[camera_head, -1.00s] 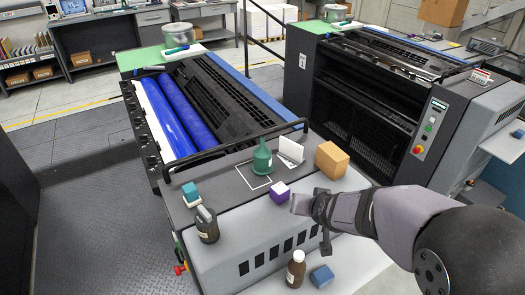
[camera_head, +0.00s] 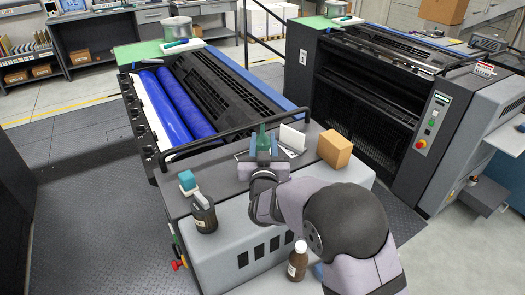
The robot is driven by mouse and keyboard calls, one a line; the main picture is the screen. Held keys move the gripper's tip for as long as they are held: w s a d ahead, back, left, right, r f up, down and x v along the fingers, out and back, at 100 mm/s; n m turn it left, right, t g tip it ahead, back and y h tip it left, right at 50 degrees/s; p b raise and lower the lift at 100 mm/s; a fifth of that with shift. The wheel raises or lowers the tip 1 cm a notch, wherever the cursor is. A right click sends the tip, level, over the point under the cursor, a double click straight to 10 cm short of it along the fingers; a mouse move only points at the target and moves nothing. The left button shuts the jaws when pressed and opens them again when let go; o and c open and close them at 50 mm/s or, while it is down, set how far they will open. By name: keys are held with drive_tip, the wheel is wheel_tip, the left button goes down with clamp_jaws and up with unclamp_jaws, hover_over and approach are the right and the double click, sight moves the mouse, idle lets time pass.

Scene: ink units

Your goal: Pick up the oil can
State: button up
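The green oil can (camera_head: 263,138), with its narrow spout upward, stands on the grey top of the near press unit. My gripper (camera_head: 263,147) is at the can, coming from the near side with its fingers seen on either side of it. The gripper hides the can's lower part. I cannot tell whether the fingers touch the can or still stand apart from it.
A white folded card (camera_head: 291,138) and a tan box (camera_head: 334,149) stand right of the can. A teal-and-white block (camera_head: 188,182) and a dark bottle (camera_head: 203,214) are at the left. A brown bottle (camera_head: 298,262) stands in front. A black rail (camera_head: 225,140) runs behind.

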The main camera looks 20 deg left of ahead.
sight(262, 129)
drive_tip(key=shift+w+a, duration=0.15)
drive_tip(key=shift+w, duration=0.5)
drive_tip(key=shift+w+a+r+p, duration=0.15)
drive_tip(key=shift+w+p, duration=0.4)
drive_tip(key=shift+p, duration=0.25)
drive_tip(key=shift+p+x, duration=1.1)
drive_tip(key=shift+x, duration=0.9)
drive_tip(key=shift+a, duration=0.1)
drive_tip(key=shift+c, duration=0.5)
clamp_jaws()
